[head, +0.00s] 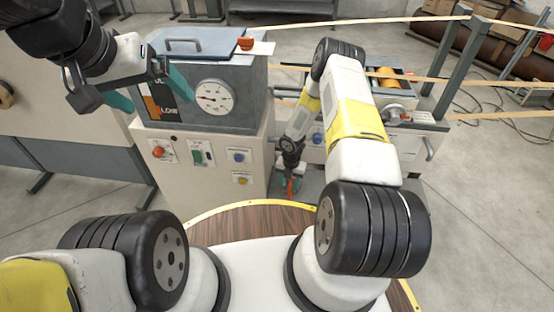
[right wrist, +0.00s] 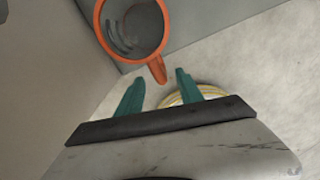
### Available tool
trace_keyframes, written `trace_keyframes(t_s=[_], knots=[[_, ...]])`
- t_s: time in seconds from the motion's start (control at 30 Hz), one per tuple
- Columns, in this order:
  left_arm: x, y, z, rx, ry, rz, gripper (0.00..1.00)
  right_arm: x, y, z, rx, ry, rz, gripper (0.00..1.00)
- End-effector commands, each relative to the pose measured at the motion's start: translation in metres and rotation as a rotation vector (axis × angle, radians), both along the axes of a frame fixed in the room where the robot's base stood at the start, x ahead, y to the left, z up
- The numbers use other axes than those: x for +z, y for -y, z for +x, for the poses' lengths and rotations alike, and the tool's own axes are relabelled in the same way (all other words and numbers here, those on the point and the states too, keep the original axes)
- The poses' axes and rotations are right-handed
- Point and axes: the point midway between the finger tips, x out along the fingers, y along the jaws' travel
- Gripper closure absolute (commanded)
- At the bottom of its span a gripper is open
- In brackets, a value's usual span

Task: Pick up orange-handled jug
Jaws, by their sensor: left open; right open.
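The jug (right wrist: 103,14) shows in the right wrist view as a grey, open-topped vessel with an orange rim. Its orange handle (right wrist: 157,70) points down toward the gap between my right fingertips. My right gripper (right wrist: 159,88) is open, with its teal fingers just short of the handle's end or beside it; the exact depth is hard to tell. Nothing is between its pads for certain. In the head view a small orange piece of the jug (head: 290,187) shows by my right gripper; the rest is hidden. My left gripper (head: 148,90) is open and empty at the upper left.
A grey machine housing with a dial gauge (head: 213,98) stands on a cabinet with buttons (head: 210,165), close to my left gripper. A yellowish ring-shaped thing (right wrist: 205,91) lies beyond my right fingers.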

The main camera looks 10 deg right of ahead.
Motion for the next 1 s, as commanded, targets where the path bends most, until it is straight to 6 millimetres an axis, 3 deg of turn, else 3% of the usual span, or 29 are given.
trace_keyframes(t_s=[0.6,0.93,1.0], knots=[[0.000,0.000,0.000,0.000,0.000,0.000,0.06,-0.076,-0.001,-0.008,0.014,-0.005,0.003,0.56],[0.000,0.000,0.000,0.000,0.000,0.000,0.06,-0.083,-0.001,-0.007,0.013,-0.004,0.002,0.56],[0.000,0.000,0.000,0.000,0.000,0.000,0.06,-0.083,-0.001,-0.007,0.013,-0.004,0.002,0.68]])
